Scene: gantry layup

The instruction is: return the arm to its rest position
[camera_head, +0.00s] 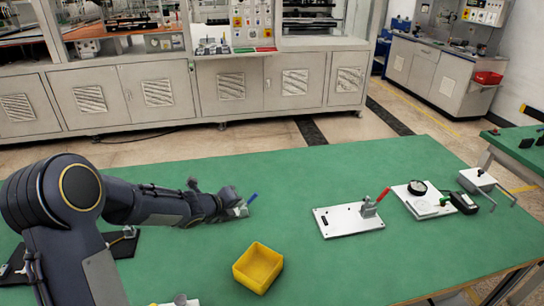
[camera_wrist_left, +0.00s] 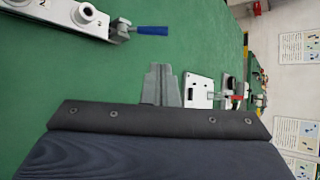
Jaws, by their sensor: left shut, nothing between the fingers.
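My left arm comes in from the left in the head view and reaches over the green table (camera_head: 330,175). My left gripper (camera_head: 240,208) is at its end, low over the table near a blue handle (camera_head: 252,198); the arm hides most of what lies there. In the left wrist view the grey fingers (camera_wrist_left: 161,85) are together, with nothing between them. A metal plate with round fittings (camera_wrist_left: 60,14) and the blue handle (camera_wrist_left: 150,31) lie apart from the fingers there. My right gripper is not in view.
A yellow bin (camera_head: 258,268) stands near the front. A white plate with a red-handled clamp (camera_head: 348,220) lies right of centre. A white plate with a round dial (camera_head: 420,200) lies farther right. The table's back middle is clear. Cabinets (camera_head: 160,92) stand behind.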

